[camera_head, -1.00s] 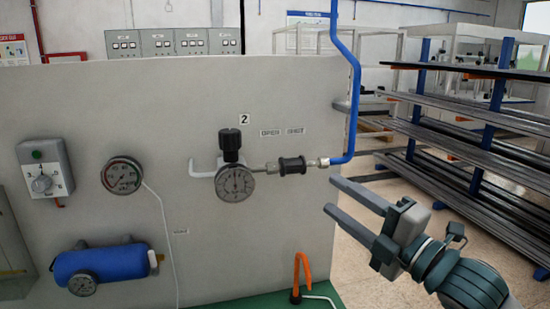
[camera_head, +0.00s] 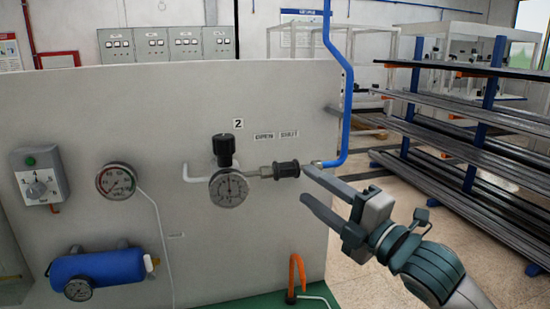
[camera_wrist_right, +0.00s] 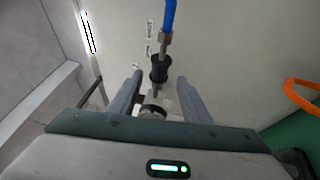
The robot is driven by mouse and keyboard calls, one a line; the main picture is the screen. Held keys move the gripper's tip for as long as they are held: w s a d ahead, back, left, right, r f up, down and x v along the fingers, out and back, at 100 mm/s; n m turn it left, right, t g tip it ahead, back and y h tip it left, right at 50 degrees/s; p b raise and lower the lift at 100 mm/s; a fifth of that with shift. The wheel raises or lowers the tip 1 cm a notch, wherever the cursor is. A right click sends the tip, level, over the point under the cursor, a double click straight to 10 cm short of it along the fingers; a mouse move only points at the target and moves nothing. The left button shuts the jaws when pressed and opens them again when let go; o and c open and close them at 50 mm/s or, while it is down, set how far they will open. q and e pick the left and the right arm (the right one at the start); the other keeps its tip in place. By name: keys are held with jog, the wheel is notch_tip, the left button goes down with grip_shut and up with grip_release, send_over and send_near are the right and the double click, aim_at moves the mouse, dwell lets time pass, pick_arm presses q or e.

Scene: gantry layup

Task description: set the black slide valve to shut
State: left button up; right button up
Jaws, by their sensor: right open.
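The black slide valve (camera_head: 286,170) is a small ribbed sleeve on the metal pipe between the lower gauge and the blue pipe. The labels OPEN and SHUT (camera_head: 276,135) are on the panel above it, OPEN on the left. My right gripper (camera_head: 305,184) is open and empty, with its fingertips just right of and below the valve in the head view. In the right wrist view the valve (camera_wrist_right: 159,68) shows beyond and between the open fingers (camera_wrist_right: 155,85), apart from them. My left gripper is not in view.
The black regulator knob (camera_head: 225,149) and its gauge (camera_head: 228,187) sit just left of the valve. The blue pipe (camera_head: 346,110) rises at the panel's right edge. An orange hook-shaped handle (camera_head: 296,272) stands below. A rack (camera_head: 465,125) stands at right.

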aim_at(286, 170)
jog(key=p+x, duration=0.4)
jog(key=x, duration=0.8)
jog(key=shift+w+a, duration=0.15)
